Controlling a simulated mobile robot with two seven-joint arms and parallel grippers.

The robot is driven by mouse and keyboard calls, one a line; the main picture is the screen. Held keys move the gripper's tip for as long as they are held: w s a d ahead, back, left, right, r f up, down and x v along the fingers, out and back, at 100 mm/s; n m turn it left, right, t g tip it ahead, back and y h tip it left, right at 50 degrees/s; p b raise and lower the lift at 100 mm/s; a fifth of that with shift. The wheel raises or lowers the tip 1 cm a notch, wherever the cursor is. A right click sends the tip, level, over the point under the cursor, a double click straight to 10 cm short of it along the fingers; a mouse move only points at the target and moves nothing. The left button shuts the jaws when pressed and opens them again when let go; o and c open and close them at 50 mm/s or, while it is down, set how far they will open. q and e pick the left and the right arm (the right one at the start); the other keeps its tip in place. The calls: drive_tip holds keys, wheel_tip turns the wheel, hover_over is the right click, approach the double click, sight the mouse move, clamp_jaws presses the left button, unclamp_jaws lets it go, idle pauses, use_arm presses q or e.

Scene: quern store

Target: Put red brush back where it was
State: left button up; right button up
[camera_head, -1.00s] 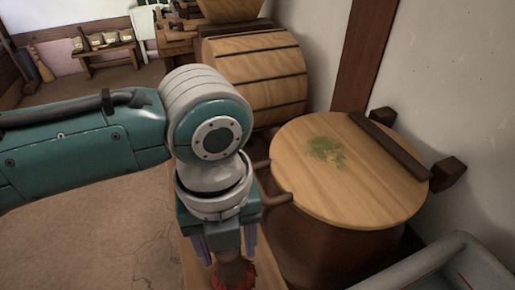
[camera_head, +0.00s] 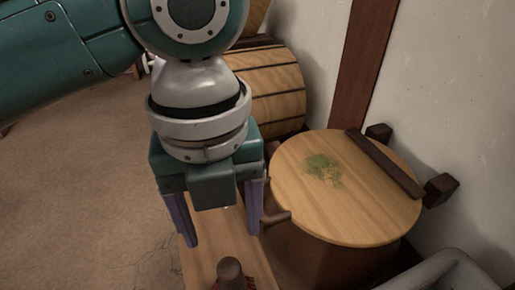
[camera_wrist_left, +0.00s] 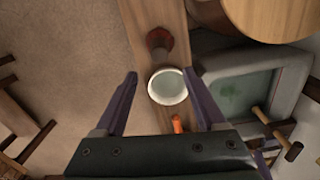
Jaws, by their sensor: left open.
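The red brush (camera_head: 230,272) stands on a narrow wooden bench (camera_head: 214,255) at the bottom of the head view, its dark knobbed handle up; its red lower part is mostly cut off by the frame. In the left wrist view the brush (camera_wrist_left: 159,42) stands on the plank with its red base showing, beyond my fingertips. My left gripper (camera_head: 219,238) is open and empty, above the bench and apart from the brush. It also shows in the left wrist view (camera_wrist_left: 160,74). My right gripper is not in view.
A white bowl (camera_wrist_left: 167,86) and a small orange object (camera_wrist_left: 177,124) are on the bench. A round wooden lid (camera_head: 365,205) with a green stain covers a tub to the right. A grey basin (camera_wrist_left: 215,67) lies beside the bench.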

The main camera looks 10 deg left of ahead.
use_arm(q)
drive_tip(key=s+d+n+t+h, duration=0.25)
drive_tip(key=s+n, duration=0.35)
drive_tip(key=n, duration=0.8)
drive_tip(key=s+a+f+n+t+y, duration=0.1)
drive_tip(key=s+a+n, duration=0.5)
drive_tip(key=a+n, duration=0.6)
drive_tip(key=n+y, duration=0.1)
drive_tip(key=n, duration=0.1)
drive_tip(key=shift+s+n, duration=0.2)
drive_tip(key=shift+n, duration=0.2)
drive_tip(key=shift+w+d+f, duration=0.1)
drive_tip(key=shift+d, duration=0.05)
